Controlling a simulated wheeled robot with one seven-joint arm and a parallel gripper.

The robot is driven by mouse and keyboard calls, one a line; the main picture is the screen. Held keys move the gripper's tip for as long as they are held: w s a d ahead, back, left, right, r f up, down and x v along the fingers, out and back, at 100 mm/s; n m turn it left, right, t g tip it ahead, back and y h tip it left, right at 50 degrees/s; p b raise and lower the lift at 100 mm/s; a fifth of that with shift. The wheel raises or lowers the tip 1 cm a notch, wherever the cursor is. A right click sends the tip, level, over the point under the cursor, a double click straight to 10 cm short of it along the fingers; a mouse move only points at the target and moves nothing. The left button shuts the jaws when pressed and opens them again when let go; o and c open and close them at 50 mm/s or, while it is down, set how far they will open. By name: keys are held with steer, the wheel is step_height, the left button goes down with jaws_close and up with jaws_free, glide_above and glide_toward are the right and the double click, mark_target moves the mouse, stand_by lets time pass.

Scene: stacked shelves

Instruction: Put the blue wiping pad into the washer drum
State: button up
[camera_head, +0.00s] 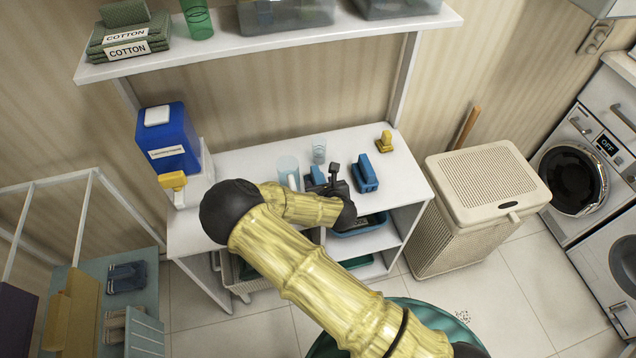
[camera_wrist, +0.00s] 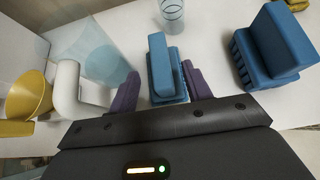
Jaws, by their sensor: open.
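Two blue pad-like pieces with raised handles stand on the white shelf top; I cannot tell them apart by name. One blue pad (camera_wrist: 160,62) lies between the purple fingertips of my gripper (camera_wrist: 161,88), which is open around it; contact is not clear. In the head view my gripper (camera_head: 328,183) partly covers that pad. The other blue pad (camera_head: 364,174) stands just to the right and also shows in the wrist view (camera_wrist: 272,48). The washer (camera_head: 572,178) with a round dark door is at the far right; its display reads OFF and the door looks shut.
A clear glass (camera_head: 319,150), a tall pale blue cup (camera_head: 288,172), a yellow piece (camera_head: 384,141) and a blue detergent box (camera_head: 168,140) stand around the pads. A beige hamper (camera_head: 480,195) stands between shelf and washer. An upper shelf (camera_head: 270,42) overhangs.

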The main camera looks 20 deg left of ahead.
mark_target(319, 179)
stand_by(0.3)
steer(key=shift+p+x, duration=1)
steer(key=shift+x, duration=1.65)
steer(key=shift+w+r, duration=0.1)
steer(key=shift+r, duration=0.05)
steer(key=shift+c, duration=0.2)
jaws_close()
